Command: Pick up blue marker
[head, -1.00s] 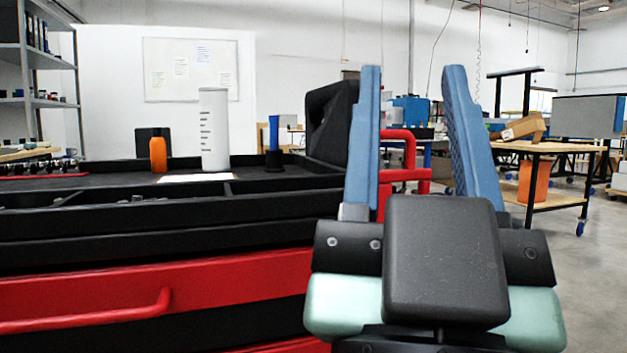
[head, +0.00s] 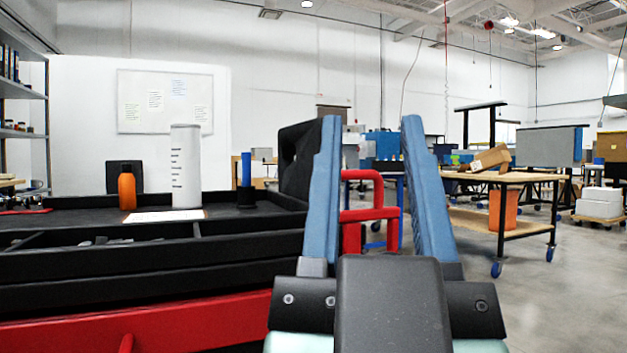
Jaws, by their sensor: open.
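The blue marker (head: 246,170) stands upright in a small black holder (head: 246,197) on the black top of the red tool cart (head: 70,205). It is left of my gripper (head: 369,125) in the head view. My gripper points upward in the picture with its two blue fingers apart and nothing between them. It appears nearer to the camera than the marker and does not touch it.
A white cylinder (head: 186,166) and an orange bottle (head: 127,189) stand left of the marker, with a white sheet (head: 165,216) in front. A black angled object (head: 298,160) stands right of the marker, partly behind my left finger. Red rails (head: 362,215) show between the fingers.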

